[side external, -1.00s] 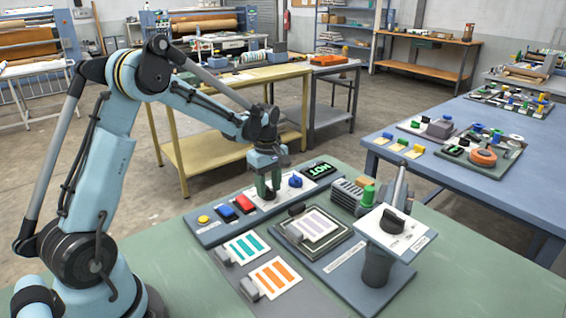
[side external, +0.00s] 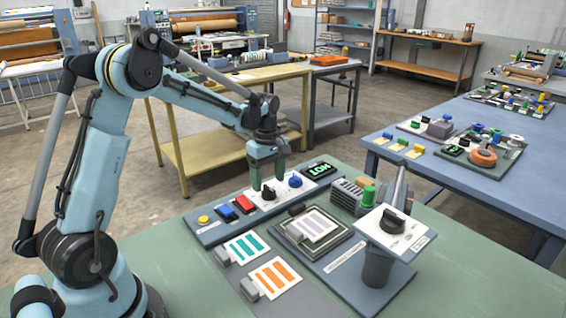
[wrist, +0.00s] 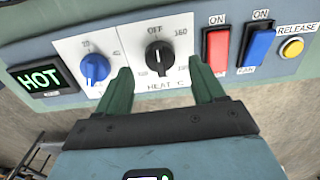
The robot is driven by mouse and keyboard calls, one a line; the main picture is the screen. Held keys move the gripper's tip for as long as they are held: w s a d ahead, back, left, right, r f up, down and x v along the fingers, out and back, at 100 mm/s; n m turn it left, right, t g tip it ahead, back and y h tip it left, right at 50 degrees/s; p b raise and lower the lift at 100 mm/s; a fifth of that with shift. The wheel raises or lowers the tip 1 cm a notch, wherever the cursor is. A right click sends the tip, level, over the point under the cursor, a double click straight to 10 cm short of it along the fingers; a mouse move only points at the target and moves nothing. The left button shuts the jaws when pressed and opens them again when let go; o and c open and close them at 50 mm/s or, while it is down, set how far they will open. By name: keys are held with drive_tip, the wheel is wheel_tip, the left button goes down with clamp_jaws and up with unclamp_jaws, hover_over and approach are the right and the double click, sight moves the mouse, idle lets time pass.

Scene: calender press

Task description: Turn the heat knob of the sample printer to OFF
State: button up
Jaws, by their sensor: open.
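The black heat knob (wrist: 158,58) sits on a white dial plate marked OFF, 160 and HEAT C in the wrist view. Its grip bar runs roughly up and down toward the OFF label; no clear pointer mark shows. It also shows in the side view (side external: 268,193). My gripper (wrist: 159,65) is open, with one green finger on each side of the knob and gaps between. In the side view my gripper (side external: 269,184) hangs over the knob, fingers pointing down. The printer's display (wrist: 41,78) reads HOT in green.
A blue knob (wrist: 95,67) sits beside the heat dial. Red (wrist: 217,48) and blue (wrist: 256,50) switches and a yellow RELEASE button (wrist: 291,47) are on the other side.

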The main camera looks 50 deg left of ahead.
sight(269, 189)
wheel_tip(269, 189, up, 10)
drive_tip(key=shift+f, duration=0.2)
idle(0.3)
drive_tip(key=s+d+f+m+t, duration=0.1)
drive_tip(key=s+d+m+t, duration=0.6)
drive_tip(key=s+d+m, duration=0.6)
drive_tip(key=d+m, duration=0.2)
drive_tip(key=m, duration=0.3)
drive_tip(key=shift+s, duration=0.3)
